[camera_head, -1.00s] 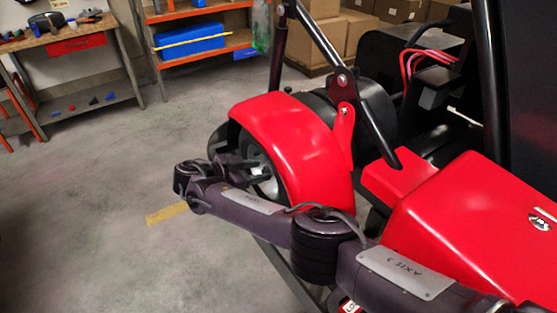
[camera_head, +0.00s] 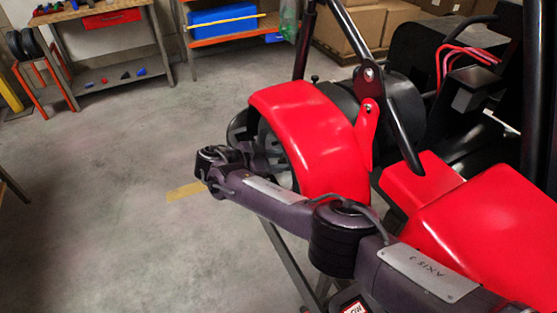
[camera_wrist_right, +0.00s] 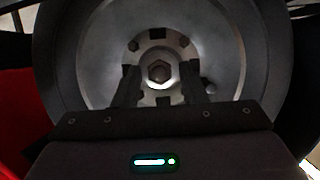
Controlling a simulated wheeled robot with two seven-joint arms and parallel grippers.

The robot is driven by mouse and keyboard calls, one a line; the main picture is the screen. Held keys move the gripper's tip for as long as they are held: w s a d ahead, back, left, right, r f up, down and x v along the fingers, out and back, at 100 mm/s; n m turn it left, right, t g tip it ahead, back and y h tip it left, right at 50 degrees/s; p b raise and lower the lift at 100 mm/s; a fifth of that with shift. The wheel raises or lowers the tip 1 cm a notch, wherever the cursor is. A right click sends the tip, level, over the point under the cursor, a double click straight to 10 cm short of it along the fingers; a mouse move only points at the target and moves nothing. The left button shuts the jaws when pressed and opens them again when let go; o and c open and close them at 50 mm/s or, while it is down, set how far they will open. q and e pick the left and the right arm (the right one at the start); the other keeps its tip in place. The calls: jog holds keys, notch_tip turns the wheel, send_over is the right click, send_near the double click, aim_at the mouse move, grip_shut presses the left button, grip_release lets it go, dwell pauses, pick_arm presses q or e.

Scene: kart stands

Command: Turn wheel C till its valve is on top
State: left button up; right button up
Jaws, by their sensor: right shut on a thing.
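The wheel (camera_head: 286,180), taken as wheel C, sits under a red fender; no letter shows on it. In the right wrist view its grey disc (camera_wrist_right: 98,55) fills most of the picture, with a hub and a large centre nut (camera_wrist_right: 159,71). My right gripper (camera_head: 268,163) is at the wheel's outer face. In the right wrist view its two fingers (camera_wrist_right: 160,86) stand on either side of the hub and are shut on it. A small dark stub (camera_wrist_right: 209,86) shows right of the hub; I cannot tell if it is the valve. My left gripper is out of view.
The red fender (camera_head: 305,135) curves closely over the wheel, with a black strut (camera_head: 392,112) behind it. Red bodywork (camera_head: 490,210) lies at the right. A workbench (camera_head: 105,50) and shelf (camera_head: 225,38) stand at the back. The floor at left is clear.

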grip_shut()
jog(key=shift+d+r+m+p, duration=0.1)
jog(key=shift+m+p, duration=0.5)
jog(key=shift+p, duration=0.05)
jog(key=shift+s+m+t+p, duration=0.1)
jog(key=shift+m+t+p, duration=0.3)
jog(key=shift+t, duration=0.2)
jog(key=shift+m+t+y, duration=0.3)
jog(key=shift+m+t, duration=0.2)
jog(key=shift+m, duration=0.3)
jog(key=shift+s+d+m+t+p, duration=0.1)
jog(key=shift+m+t+p, duration=0.3)
jog(key=shift+m, duration=0.2)
jog(key=o, duration=0.9)
grip_release()
jog(key=shift+c, duration=0.2)
jog(key=shift+o, duration=0.3)
jog(key=shift+d+f, duration=0.1)
jog(key=shift+f, duration=0.1)
